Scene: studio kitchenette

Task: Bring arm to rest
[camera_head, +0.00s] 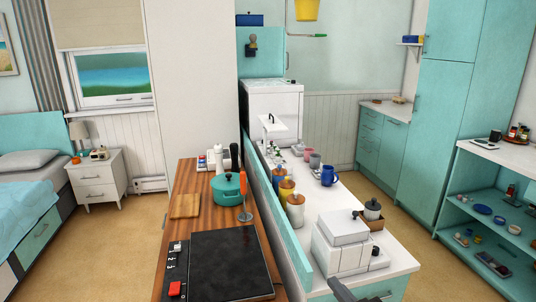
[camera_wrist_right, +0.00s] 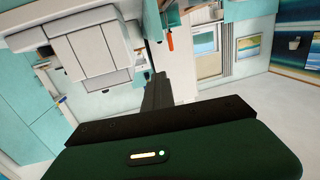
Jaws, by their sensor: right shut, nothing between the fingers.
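My right gripper (camera_head: 336,284) shows as a dark grey shape at the bottom edge of the head view, in front of the white counter and just below a white boxy appliance (camera_head: 340,243). It looks shut and empty. In the right wrist view its dark fingers (camera_wrist_right: 158,82) are together and point away from the camera, with nothing held between them. Most of the right arm is out of the head view. My left gripper and left arm are not in view.
A wooden counter (camera_head: 187,232) holds a black cooktop (camera_head: 230,265), a teal pot (camera_head: 227,188) and a cutting board (camera_head: 185,205). A teal divider (camera_head: 283,225) separates it from the white counter with canisters and mugs. Open floor (camera_head: 405,238) lies to the right, before teal shelves (camera_head: 480,205).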

